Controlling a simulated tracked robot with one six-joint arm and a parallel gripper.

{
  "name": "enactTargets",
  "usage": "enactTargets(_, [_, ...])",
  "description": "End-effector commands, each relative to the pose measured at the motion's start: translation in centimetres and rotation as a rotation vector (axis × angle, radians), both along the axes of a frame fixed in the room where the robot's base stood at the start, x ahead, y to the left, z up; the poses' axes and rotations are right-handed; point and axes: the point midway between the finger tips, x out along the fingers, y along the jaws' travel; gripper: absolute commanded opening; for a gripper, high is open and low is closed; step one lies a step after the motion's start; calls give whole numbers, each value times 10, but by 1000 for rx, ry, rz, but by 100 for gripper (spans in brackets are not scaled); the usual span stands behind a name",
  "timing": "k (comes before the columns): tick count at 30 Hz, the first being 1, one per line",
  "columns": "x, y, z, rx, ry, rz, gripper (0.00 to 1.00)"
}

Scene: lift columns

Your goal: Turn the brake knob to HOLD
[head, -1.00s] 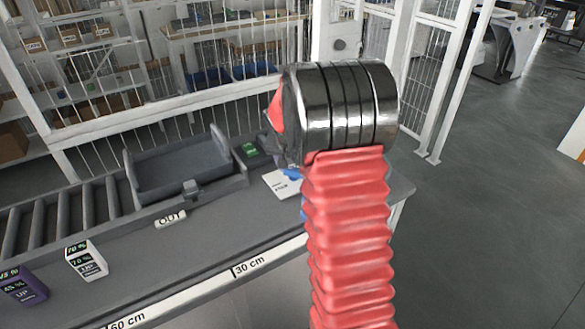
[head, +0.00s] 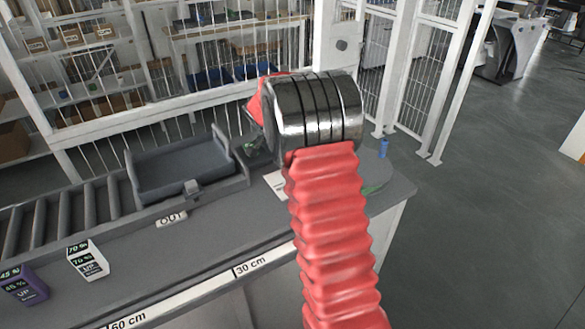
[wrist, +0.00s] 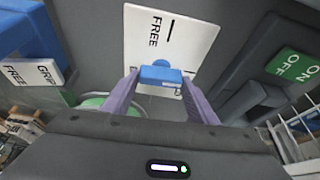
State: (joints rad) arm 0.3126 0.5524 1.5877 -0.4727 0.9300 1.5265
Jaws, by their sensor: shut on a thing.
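In the wrist view, the blue brake knob (wrist: 161,75) sits on a white plate (wrist: 150,38) lettered FREE, with a black tick mark beside the word. No HOLD lettering can be read, and part of the plate is hidden behind the knob and fingers. My gripper (wrist: 160,82) has its two purple fingers on either side of the knob, shut on it. In the head view, a corner of the white plate (head: 275,184) shows left of my red arm sleeve. The knob and my fingertips are hidden there behind my arm.
A green ON/OFF label (wrist: 293,66) and dark switch housing are right of the plate in the wrist view. A blue part (wrist: 30,28) with a white GRIP/FREE label (wrist: 30,74) is at left.

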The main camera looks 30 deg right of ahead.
Motion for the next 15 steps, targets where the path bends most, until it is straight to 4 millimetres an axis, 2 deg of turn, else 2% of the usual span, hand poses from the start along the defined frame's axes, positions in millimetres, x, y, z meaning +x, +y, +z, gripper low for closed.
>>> enactTargets(15, [2, 3, 0, 4, -4, -76, 31])
